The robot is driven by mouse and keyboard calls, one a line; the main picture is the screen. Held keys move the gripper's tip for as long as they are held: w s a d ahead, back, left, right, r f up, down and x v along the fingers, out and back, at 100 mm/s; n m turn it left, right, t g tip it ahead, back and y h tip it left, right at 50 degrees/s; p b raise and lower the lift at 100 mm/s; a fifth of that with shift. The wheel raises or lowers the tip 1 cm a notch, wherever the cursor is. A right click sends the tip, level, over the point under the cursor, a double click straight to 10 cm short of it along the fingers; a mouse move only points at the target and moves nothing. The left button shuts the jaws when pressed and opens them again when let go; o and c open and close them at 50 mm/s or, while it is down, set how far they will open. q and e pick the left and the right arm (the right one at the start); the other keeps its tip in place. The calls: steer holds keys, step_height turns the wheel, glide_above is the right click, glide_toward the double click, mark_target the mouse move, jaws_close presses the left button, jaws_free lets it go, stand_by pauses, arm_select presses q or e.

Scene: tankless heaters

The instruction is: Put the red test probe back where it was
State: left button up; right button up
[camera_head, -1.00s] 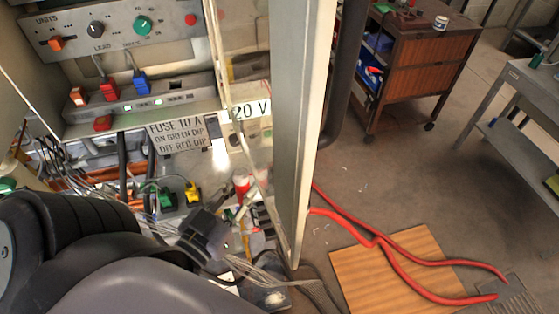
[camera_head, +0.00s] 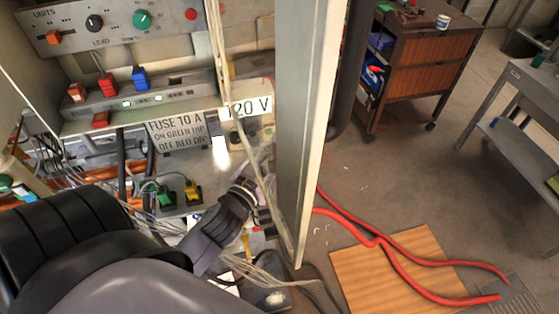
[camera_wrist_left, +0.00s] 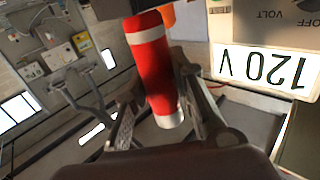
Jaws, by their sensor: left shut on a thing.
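The red test probe (camera_wrist_left: 152,62), a red cylinder with a white band and a pale metal end, stands between the fingers of my left gripper (camera_wrist_left: 163,105) in the left wrist view. The gripper is shut on it. In the head view my left gripper (camera_head: 252,190) is inside the open cabinet, below the "120 V" label (camera_head: 249,107) and beside the door edge. The probe is hidden or too small to make out there. The label also shows at the right of the wrist view (camera_wrist_left: 262,68), upside down. My right gripper is not in view.
The cabinet door (camera_head: 306,130) stands just right of my gripper. A fuse sign (camera_head: 177,133), green and yellow plugs (camera_head: 193,190) and loose wires lie close around it. Red cables (camera_head: 400,265) and a wooden board (camera_head: 375,280) are on the floor.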

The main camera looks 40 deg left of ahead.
arm_select(q)
steer(key=shift+f+b, duration=1.8)
steer(key=shift+f, duration=0.05)
steer(key=shift+r, duration=0.1)
steer(key=o, duration=0.5)
steer(key=shift+c, duration=0.2)
steer(key=o, duration=0.5)
steer(key=shift+c, duration=0.2)
